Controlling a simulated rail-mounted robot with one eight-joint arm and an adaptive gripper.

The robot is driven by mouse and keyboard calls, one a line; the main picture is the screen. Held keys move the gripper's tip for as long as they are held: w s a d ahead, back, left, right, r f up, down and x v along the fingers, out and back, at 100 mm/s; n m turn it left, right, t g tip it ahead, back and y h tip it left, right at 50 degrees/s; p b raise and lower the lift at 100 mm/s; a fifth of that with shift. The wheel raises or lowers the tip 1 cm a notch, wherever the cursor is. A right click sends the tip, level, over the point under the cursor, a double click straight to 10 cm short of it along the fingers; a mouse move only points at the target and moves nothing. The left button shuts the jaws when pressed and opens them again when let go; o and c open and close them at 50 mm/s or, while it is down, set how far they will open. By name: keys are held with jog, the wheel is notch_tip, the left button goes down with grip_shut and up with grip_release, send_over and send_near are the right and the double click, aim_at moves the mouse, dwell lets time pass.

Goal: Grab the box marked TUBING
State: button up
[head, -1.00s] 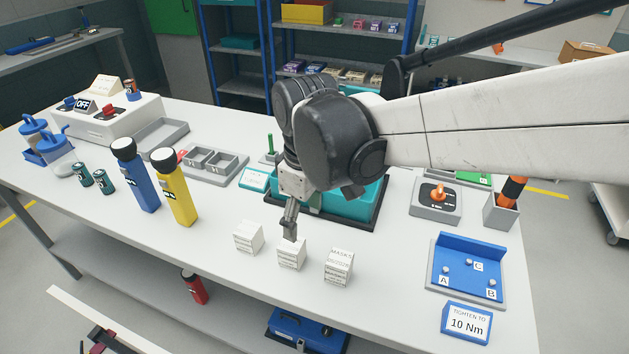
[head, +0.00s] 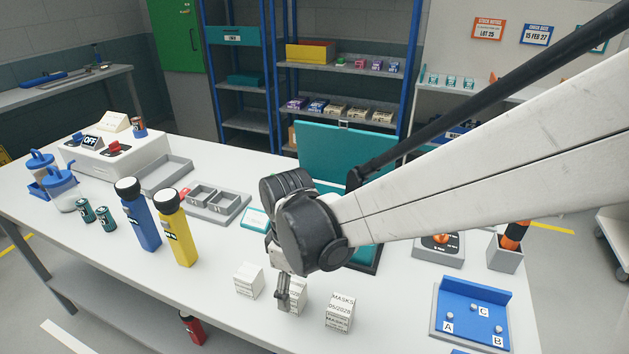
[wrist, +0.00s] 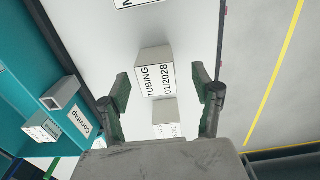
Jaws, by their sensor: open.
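The white box marked TUBING 01/2028 (wrist: 155,78) shows in the wrist view between the two fingers of my open gripper (wrist: 160,82). A gap shows on each side of it, and no contact is visible. In the head view it is the middle box (head: 298,297) of a row of three on the bench. My gripper (head: 283,298) is down at this box there and hides part of it. The box marked MASKS (head: 340,312) stands to its right, and another white box (head: 249,281) stands to its left.
The white bench (head: 218,300) is clear in front of the row. A teal case with a raised lid (head: 325,150) is behind my arm. Yellow (head: 178,230) and blue (head: 142,215) flashlights stand left.

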jog(key=shift+w+a+f, duration=0.1)
jog(key=shift+w+f, duration=0.1)
jog(key=shift+f, duration=1.15)
jog(key=shift+w+a+f, duration=0.1)
jog(key=shift+w+f, duration=0.05)
jog(key=shift+f, duration=1.2)
jog(key=c, duration=1.2)
jog(key=shift+c, duration=0.3)
jog(key=shift+r, duration=0.1)
